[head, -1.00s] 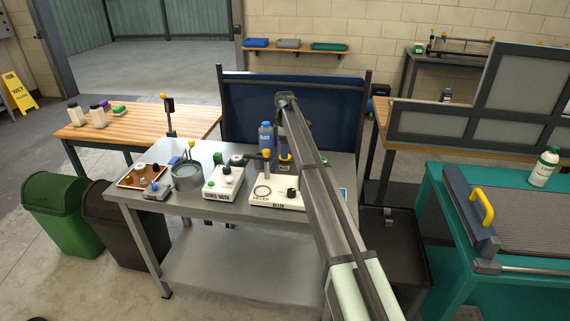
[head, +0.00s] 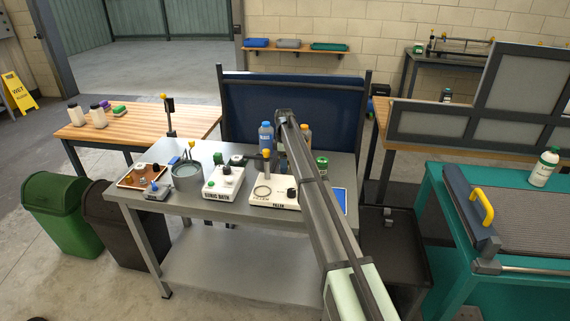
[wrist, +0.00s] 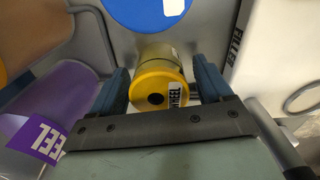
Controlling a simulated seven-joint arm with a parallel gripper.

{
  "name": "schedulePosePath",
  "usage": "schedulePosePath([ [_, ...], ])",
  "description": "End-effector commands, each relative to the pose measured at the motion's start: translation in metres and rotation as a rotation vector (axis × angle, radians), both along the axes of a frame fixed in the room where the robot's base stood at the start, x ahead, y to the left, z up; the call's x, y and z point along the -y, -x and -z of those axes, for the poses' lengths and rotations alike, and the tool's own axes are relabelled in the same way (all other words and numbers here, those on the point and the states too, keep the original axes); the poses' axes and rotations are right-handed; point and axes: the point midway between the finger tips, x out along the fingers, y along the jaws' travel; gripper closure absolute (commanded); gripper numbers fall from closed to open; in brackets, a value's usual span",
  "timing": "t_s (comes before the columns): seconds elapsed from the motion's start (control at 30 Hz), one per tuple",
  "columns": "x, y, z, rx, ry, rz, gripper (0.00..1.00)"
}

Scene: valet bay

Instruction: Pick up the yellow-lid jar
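The yellow-lid jar (wrist: 157,90) shows in the wrist view, seen from above, with a label reading "HEEL" on its side. My gripper (wrist: 162,88) is open, with one blue finger on each side of the jar. Narrow gaps seem to show between the fingers and the lid; contact is not clear. In the head view my arm comes down over the metal bench (head: 240,208) and hides the jar and my fingers.
A blue-capped bottle (head: 266,137) and an orange-capped bottle (head: 305,131) stand near my arm, with a green-lid jar (head: 321,166) to the right. In the wrist view a purple container (wrist: 60,108) lies left and a white filler unit (wrist: 270,50) right.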

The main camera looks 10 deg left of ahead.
Motion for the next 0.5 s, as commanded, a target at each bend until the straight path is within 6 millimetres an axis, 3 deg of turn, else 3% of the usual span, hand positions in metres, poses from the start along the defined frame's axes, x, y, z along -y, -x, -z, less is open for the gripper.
schedulePosePath([
  [0.07, 0.0000, 0.0000, -0.0001, 0.000, 0.000, 0.000, 0.29],
  [0.5, 0.0000, 0.0000, -0.0003, 0.000, 0.000, 0.000, 0.71],
])
